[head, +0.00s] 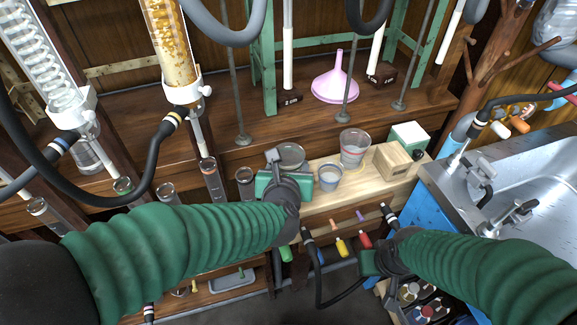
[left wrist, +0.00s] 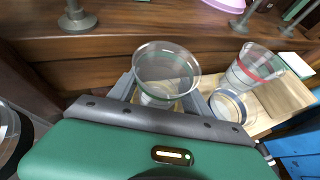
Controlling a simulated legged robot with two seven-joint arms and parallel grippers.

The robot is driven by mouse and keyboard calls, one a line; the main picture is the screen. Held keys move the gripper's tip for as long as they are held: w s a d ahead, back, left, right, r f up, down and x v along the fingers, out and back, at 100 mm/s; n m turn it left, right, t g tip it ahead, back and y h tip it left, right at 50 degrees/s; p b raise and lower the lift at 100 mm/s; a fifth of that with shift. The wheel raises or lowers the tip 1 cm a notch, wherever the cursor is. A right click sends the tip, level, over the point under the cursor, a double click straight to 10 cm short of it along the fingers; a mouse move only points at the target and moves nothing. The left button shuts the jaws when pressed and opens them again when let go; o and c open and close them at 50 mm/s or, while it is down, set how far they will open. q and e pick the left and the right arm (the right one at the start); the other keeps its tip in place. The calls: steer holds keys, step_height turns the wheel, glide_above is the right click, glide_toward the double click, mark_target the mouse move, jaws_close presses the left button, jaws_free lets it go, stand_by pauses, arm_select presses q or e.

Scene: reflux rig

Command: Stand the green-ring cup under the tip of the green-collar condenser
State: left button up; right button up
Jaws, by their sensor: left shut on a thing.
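The green-ring cup (left wrist: 166,72) is clear glass with a green band. It sits upright between the jaws of my left gripper (left wrist: 160,92), which is shut on it. In the head view the cup (head: 291,154) shows just beyond my left gripper (head: 283,168), above the pale wooden board. Two condensers hang at the left: one with a clear coil (head: 48,55) and one filled with amber pieces (head: 168,45). I cannot make out a green collar on either. My right gripper (head: 384,268) is low at the front; its jaws are unclear.
A red-ring cup (head: 353,150) and a blue-ring cup (head: 330,178) stand on the board (head: 318,205). A wooden block (head: 393,161) is beside them. Several glass tubes (head: 211,180) stand along the front at left. Dark hoses (head: 130,198) loop near the condensers. A sink (head: 530,165) is right.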

arm_select(q)
steer(key=shift+f, duration=0.2)
steer(key=shift+c, duration=0.4)
arm_select(e)
steer(key=shift+f, duration=0.25)
arm_select(q)
steer(key=o, duration=0.9)
steer(key=shift+o, duration=0.2)
